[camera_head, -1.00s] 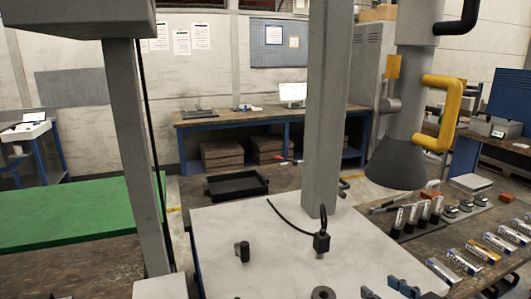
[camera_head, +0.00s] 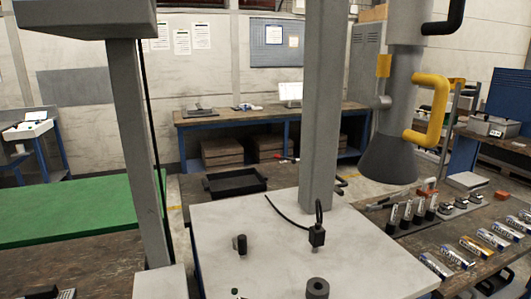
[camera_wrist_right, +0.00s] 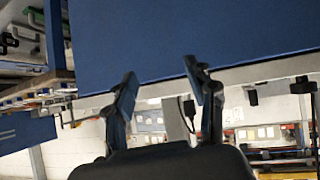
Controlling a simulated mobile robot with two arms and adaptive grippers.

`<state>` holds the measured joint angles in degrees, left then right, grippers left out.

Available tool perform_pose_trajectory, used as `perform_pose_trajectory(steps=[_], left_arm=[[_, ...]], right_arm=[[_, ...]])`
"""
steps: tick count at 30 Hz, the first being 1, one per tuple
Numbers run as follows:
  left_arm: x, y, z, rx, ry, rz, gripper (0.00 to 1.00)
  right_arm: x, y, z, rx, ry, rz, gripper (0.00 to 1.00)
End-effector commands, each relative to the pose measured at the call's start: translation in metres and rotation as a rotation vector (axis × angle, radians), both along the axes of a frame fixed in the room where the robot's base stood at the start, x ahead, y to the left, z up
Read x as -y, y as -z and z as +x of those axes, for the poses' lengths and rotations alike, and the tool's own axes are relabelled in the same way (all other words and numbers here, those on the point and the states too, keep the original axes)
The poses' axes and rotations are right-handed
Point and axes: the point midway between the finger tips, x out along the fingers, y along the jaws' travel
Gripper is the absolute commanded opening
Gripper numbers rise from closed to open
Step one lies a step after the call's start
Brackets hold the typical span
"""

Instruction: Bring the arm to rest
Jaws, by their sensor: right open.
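A grey arm head (camera_head: 390,155) with a cone-shaped lower end hangs at the right of the head view. A yellow handle (camera_head: 437,110) sticks out from its right side. A tall grey post (camera_head: 322,120) stands on the white table, left of the cone. My right gripper (camera_wrist_right: 162,92) shows only in the right wrist view, its two fingers spread apart with nothing between them. It is not in the head view and is apart from the yellow handle. My left gripper is in neither view.
The white tabletop (camera_head: 250,225) carries a small black knob (camera_head: 240,244), a dark ring (camera_head: 317,288) and a cabled black block (camera_head: 317,237). Several small items crowd the wooden bench (camera_head: 420,245) at right. A blue surface (camera_wrist_right: 200,35) fills the upper wrist view.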

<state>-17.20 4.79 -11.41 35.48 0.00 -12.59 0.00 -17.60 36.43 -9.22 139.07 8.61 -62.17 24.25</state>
Motion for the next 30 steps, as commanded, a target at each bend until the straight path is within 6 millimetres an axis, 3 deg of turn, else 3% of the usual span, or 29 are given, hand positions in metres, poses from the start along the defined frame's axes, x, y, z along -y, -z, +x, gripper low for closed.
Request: perform_pose_trajectory(steps=[3, 6, 15, 23, 26, 30], left_arm=[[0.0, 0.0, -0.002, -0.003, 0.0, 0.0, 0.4], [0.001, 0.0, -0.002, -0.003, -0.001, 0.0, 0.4], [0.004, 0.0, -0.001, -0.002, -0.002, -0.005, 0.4], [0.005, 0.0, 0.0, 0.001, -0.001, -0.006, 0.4], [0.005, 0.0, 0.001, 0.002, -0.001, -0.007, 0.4], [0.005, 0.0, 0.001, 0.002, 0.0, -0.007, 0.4]], right_arm=[[-0.007, 0.038, -0.04, -0.153, 0.036, -0.022, 0.55], [-0.013, 0.063, -0.074, -0.281, 0.051, -0.045, 0.55], [-0.035, 0.106, -0.168, -0.617, 0.045, -0.061, 0.55], [-0.035, 0.191, -0.148, -0.64, 0.037, -0.076, 0.55], [-0.036, 0.23, -0.147, -0.655, 0.034, -0.077, 0.55], [-0.036, 0.298, -0.155, -0.683, 0.028, -0.081, 0.55]])
